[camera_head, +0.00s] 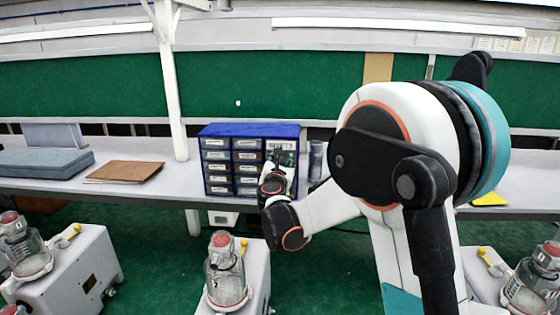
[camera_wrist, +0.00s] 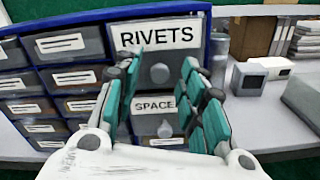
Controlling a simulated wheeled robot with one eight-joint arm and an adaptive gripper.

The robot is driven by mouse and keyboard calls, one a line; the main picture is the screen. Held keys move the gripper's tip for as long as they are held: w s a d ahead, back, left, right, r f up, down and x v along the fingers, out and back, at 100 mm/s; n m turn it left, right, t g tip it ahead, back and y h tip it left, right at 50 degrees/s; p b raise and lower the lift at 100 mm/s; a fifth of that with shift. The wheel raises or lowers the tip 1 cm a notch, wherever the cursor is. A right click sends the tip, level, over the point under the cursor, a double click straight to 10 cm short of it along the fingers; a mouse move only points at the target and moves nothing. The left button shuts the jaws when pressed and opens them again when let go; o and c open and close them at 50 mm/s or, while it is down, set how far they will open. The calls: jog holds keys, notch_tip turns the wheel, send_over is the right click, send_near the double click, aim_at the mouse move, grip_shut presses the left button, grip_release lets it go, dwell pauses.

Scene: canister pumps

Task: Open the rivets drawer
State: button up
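The blue drawer cabinet (camera_head: 250,131) stands on the grey bench in the head view. In the wrist view the rivets drawer (camera_wrist: 185,62) is at the cabinet's upper right, with a large RIVETS label and a round grey knob (camera_wrist: 159,73). The drawer looks shut. A drawer labelled SPACE (camera_wrist: 154,105) lies below it. My gripper (camera_wrist: 165,78) is open in front of the cabinet, its teal-padded fingers on either side of the rivets knob. I cannot tell whether they touch it. In the head view my arm hides part of the cabinet's right side.
Other small labelled drawers (camera_wrist: 62,76) fill the cabinet's left. A brown folder (camera_head: 126,171) lies to the left. Canister pumps (camera_head: 227,270) stand on the green floor.

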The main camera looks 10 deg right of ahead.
jog(key=shift+c, duration=0.4)
grip_shut()
jog(key=b+v, duration=0.1)
jog(key=v, duration=0.7)
jog(key=shift+s+b, duration=0.25)
jog(key=shift+b, duration=0.05)
jog(key=shift+o, duration=0.4)
grip_release()
